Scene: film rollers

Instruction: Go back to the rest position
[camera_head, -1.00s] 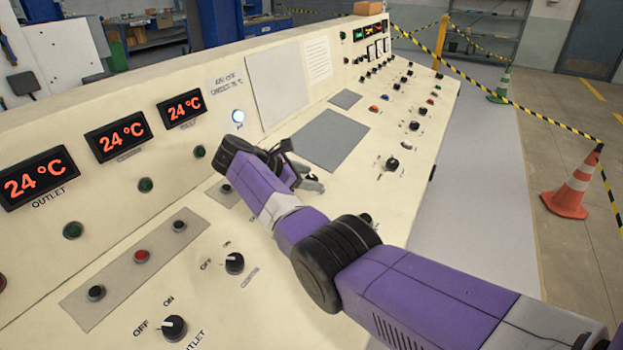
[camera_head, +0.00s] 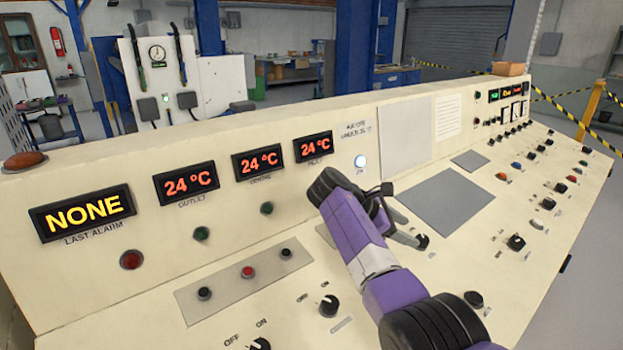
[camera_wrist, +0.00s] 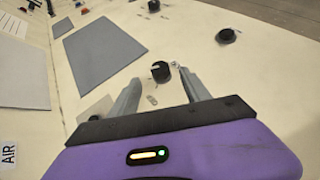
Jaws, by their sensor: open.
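My purple arm reaches over a cream control console (camera_head: 120,285) in the head view. My gripper (camera_head: 418,240) is above the sloping panel, close to a black knob (camera_head: 421,242). A lit white button (camera_head: 360,161) is on the upright panel behind my wrist.
Displays show NONE (camera_head: 82,213) and several 24 °C readings (camera_head: 186,183). On/off knobs (camera_head: 329,305) stick up near the front. Grey plates (camera_head: 445,203) lie on the slope. A yellow post (camera_head: 590,110) with striped tape stands beyond the console.

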